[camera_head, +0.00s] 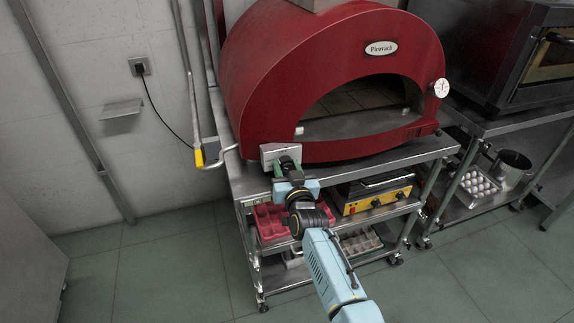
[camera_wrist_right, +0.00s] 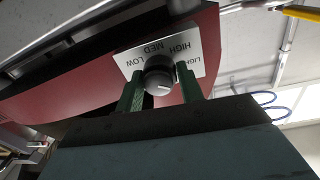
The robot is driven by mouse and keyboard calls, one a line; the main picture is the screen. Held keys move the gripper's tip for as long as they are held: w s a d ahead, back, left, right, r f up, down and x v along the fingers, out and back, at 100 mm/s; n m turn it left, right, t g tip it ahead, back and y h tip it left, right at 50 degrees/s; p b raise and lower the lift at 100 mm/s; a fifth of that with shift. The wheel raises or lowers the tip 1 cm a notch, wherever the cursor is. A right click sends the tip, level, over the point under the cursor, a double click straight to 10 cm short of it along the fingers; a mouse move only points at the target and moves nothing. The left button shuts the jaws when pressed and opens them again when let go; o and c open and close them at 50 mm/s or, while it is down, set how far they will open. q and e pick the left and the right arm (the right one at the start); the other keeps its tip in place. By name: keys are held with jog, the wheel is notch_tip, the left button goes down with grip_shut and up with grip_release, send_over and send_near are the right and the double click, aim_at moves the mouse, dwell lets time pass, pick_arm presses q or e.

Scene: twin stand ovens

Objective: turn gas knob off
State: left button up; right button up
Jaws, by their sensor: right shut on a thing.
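The black gas knob (camera_wrist_right: 158,72) sits on a white label plate (camera_wrist_right: 190,48) marked LOW, MED, HIGH and a partly hidden LIGHT. The knob's pale pointer line shows on its lower face. My right gripper (camera_wrist_right: 161,80) has its two green fingers on either side of the knob and is shut on it. In the head view, my right gripper (camera_head: 284,168) reaches the front left of the red pizza oven (camera_head: 262,95), where the knob itself is hidden. My left gripper is not in view.
The oven stands on a metal table (camera_head: 243,178). A yellow appliance (camera_head: 374,194) and a red crate (camera_head: 268,222) are on the shelf below. A pipe with a yellow handle (camera_head: 199,158) is left of the oven. The floor on the left is clear.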

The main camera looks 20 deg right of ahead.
jog(key=m+p, duration=0.1)
jog(key=m, duration=0.4)
jog(key=shift+m, duration=0.3)
jog(key=m, duration=0.5)
jog(key=shift+g+y, duration=0.3)
jog(key=shift+m, duration=0.3)
jog(key=o, duration=1)
jog(key=s, duration=0.4)
jog(key=s+p, duration=0.1)
jog(key=s, duration=0.4)
jog(key=s+p, duration=0.1)
jog(key=s, duration=0.3)
jog(key=shift+s+r, duration=0.2)
jog(key=shift+r, duration=0.2)
